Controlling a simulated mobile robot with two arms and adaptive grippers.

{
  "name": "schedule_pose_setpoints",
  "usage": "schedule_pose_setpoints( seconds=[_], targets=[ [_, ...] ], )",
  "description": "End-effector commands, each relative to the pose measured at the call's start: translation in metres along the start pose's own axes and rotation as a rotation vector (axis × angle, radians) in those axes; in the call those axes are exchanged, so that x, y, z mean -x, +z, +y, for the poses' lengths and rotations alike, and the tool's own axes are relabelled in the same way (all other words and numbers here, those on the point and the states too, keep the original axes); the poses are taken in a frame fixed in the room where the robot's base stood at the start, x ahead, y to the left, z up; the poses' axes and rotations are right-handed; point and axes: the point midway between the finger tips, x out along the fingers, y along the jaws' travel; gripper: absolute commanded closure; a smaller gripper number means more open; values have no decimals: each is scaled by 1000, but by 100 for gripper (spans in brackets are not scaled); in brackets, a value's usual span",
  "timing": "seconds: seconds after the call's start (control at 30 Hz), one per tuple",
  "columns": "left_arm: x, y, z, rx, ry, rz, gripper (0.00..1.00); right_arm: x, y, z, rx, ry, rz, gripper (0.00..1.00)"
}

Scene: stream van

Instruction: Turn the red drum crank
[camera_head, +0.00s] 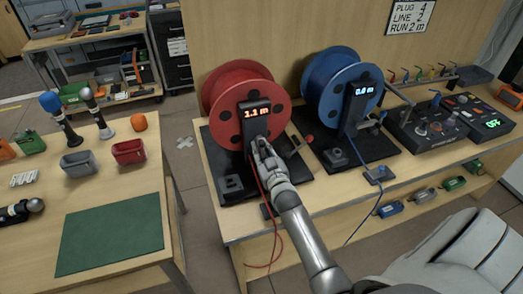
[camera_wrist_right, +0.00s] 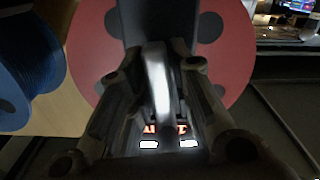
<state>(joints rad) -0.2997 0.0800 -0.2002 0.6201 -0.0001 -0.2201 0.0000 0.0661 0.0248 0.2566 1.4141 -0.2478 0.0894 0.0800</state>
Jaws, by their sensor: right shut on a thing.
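The red drum (camera_head: 225,90) stands on a black base on the bench, with a display (camera_head: 257,112) reading 1.1 m on its dark upright. My right gripper (camera_head: 263,150) is at the front of this upright, just below the display. In the right wrist view, its two fingers (camera_wrist_right: 158,85) close on a pale upright bar, which I take as the crank handle (camera_wrist_right: 156,70), with the red drum (camera_wrist_right: 90,60) behind. The rest of the crank is hidden by the gripper. My left gripper is out of view.
A blue drum (camera_head: 326,85) stands close on the right, its display near 0.0 m. A short lever with a red knob (camera_head: 309,138) is just right of my gripper. A red cable (camera_head: 275,235) hangs down the bench front. Control boxes (camera_head: 430,128) fill the bench's right.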

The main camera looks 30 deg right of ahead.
Motion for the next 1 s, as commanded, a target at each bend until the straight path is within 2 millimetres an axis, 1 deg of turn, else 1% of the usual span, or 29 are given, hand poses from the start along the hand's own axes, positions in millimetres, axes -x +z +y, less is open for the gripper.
schedule_pose_setpoints(
  seconds=[0.47, 1.0],
  targets=[
    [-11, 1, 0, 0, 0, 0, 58, 1, 3, 0, 455, 0, -3, 100],
    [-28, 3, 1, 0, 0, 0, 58, 1, 3, 0, 967, -1, -2, 100]
  ],
)
